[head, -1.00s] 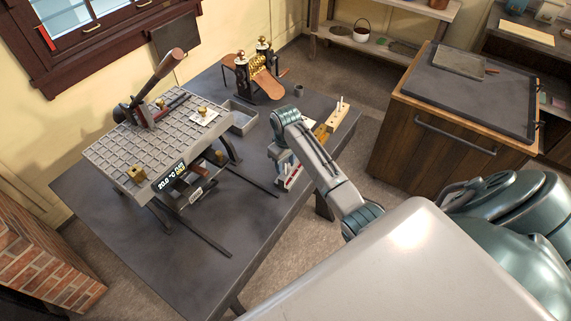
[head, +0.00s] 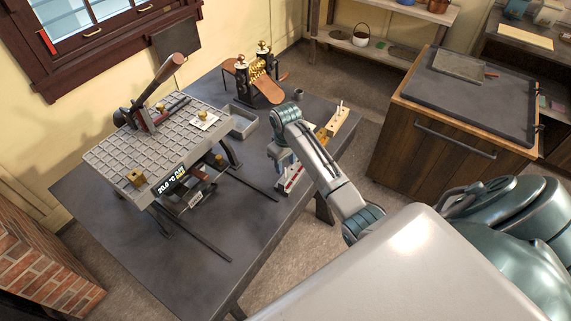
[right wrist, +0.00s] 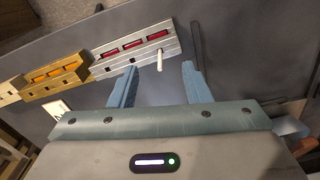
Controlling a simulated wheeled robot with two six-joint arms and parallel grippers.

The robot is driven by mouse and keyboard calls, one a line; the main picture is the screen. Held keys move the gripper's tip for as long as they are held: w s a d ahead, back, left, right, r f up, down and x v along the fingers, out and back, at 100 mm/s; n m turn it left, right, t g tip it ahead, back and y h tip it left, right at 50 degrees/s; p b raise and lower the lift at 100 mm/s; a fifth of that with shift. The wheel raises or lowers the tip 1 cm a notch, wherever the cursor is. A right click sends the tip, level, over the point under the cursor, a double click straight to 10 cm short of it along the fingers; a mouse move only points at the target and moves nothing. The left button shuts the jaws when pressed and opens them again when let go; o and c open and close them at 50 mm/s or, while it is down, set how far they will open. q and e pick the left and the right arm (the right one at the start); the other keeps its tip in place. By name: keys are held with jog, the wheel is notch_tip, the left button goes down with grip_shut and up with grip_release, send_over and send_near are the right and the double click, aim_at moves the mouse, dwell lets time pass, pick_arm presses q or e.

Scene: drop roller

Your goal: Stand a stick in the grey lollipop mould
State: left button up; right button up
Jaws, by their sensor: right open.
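The grey lollipop mould (right wrist: 150,46) lies on the dark table with red filling in its slots. In the head view the mould (head: 291,181) is partly hidden by my right arm. A pale stick (right wrist: 159,62) stands at the mould's right-hand hole in the right wrist view; its other holes look empty. My right gripper (right wrist: 160,68) is open, its blue fingers apart on either side of the stick, which shows between the fingertips without visible contact. How far the stick sits in the hole cannot be told. My left gripper is not in view.
A yellow mould (right wrist: 55,76) with orange filling and a pale wooden block (right wrist: 10,90) stand in line beside the grey mould. A gridded metal table (head: 110,150) and a brass roller device (head: 258,75) stand on the table. A dark bar (right wrist: 196,45) lies near the mould.

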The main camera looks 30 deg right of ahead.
jog(key=shift+r, duration=0.25)
jog(key=shift+r, duration=0.1)
jog(key=shift+r, duration=0.9)
jog(key=shift+r, duration=2.5)
